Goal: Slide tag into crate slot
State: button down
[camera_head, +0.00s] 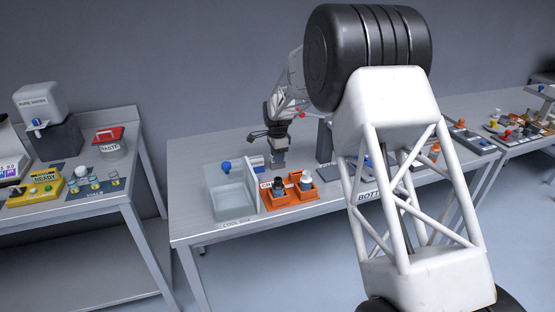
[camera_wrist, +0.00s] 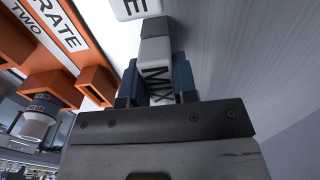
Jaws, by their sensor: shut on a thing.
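My gripper (camera_head: 277,146) is over the middle table in the head view, just behind the orange crate (camera_head: 288,203). In the wrist view my gripper (camera_wrist: 156,78) is shut on a small white and grey tag (camera_wrist: 156,72) with black letters, held between two dark blue fingers. The orange crate (camera_wrist: 42,55), with a white label reading "CRATE TWO", is to the left of the tag there. A small open orange slot (camera_wrist: 96,86) on the crate faces the tag's side. The tag is apart from the slot.
Bottles stand in the crate, one with a dark cap (camera_head: 280,188). A clear cool box (camera_head: 232,192) stands left of the crate. More trays and bottles are to the right, partly behind my arm.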

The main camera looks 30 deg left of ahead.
jog(key=shift+r, duration=0.2)
jog(key=shift+r, duration=0.35)
jog(key=shift+r, duration=0.35)
jog(key=shift+r, duration=1.75)
jog(key=shift+r, duration=0.1)
